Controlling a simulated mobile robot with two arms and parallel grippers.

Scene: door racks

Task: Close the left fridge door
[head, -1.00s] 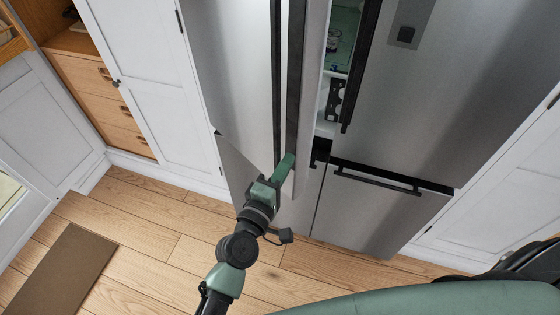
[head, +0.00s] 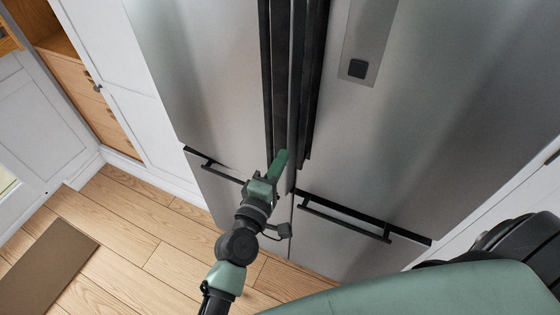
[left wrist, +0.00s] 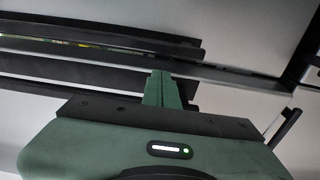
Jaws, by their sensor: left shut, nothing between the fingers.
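The left fridge door (head: 195,85) is a tall brushed-steel panel in the head view, with a long black handle (head: 266,60) along its inner edge. It stands almost flush with the right fridge door (head: 440,110), which has its own black handle (head: 317,80). In the left wrist view a thin strip of the interior (left wrist: 55,43) still shows between dark bars. My left gripper (head: 281,160) is shut and empty, its green fingers at the lower end of the left door's inner edge. Exact contact is hidden. My right gripper is out of view.
Lower drawers with black bar handles (head: 345,215) sit beneath the doors. White cabinets (head: 110,60) and wooden drawers (head: 85,100) stand at left. A brown mat (head: 50,265) lies on the wooden floor (head: 130,245), which is clear at lower left.

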